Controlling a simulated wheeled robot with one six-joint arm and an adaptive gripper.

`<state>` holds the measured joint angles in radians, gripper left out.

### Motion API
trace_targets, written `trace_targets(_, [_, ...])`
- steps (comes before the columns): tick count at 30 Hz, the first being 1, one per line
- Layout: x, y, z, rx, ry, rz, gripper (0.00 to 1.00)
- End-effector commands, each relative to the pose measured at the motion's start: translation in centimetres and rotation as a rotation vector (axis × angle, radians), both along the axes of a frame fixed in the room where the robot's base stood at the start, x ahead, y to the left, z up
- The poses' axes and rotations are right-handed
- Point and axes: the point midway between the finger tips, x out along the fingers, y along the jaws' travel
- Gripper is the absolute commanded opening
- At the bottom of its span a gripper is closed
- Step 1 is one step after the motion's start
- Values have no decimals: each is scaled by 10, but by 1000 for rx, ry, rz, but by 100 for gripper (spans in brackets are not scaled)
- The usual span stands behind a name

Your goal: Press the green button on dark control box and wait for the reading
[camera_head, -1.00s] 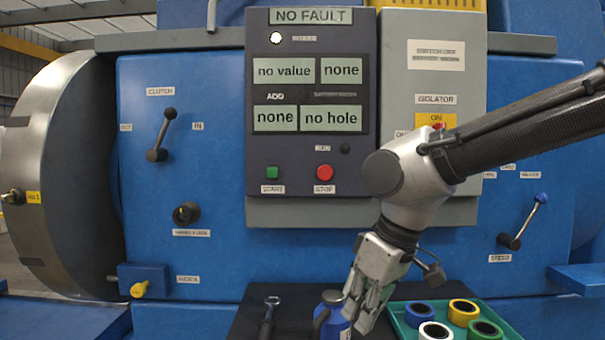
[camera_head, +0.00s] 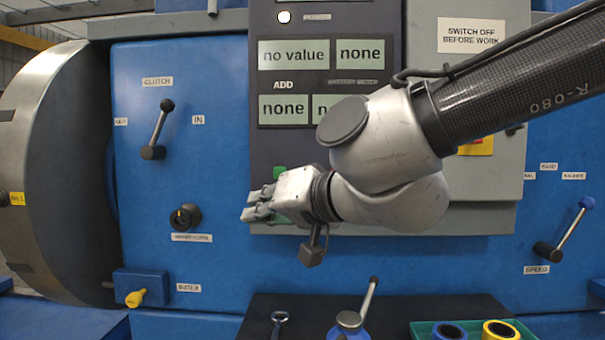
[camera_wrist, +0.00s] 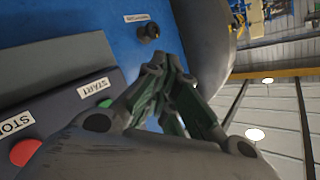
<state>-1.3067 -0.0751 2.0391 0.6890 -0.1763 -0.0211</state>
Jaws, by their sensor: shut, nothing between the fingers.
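The dark control box (camera_head: 267,50) is mounted on the blue machine, with display panels reading "no value", "none" and "none"; a fourth is partly hidden by my arm. The green button (camera_head: 280,173) shows just above my gripper (camera_head: 246,207). In the wrist view the green button (camera_wrist: 105,103) peeks out beside the fingers, next to the START label. The red stop button (camera_wrist: 24,152) is to its left there and is hidden behind my arm in the head view. My gripper is shut and empty, its fingertips pointing left at the box's lower left edge.
A clutch lever (camera_head: 159,128), a black knob (camera_head: 185,217) and a yellow knob (camera_head: 136,298) are on the blue panel to the left. Below are a blue oil can (camera_head: 349,322), a wrench (camera_head: 278,320) and a green tray (camera_head: 424,327) with rings.

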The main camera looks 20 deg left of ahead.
Motion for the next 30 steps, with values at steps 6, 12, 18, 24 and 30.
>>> trace_targets(6, [18, -3, 23, 94, -24, -86, 0])
trace_targets(12, [21, -4, 27, 108, -35, -99, 0])
trace_targets(18, [21, -4, 27, 106, -35, -98, 0])
trace_targets(24, [32, -1, 26, 105, -36, -99, 0])
trace_targets(30, [58, 7, 25, 103, -36, -99, 0])
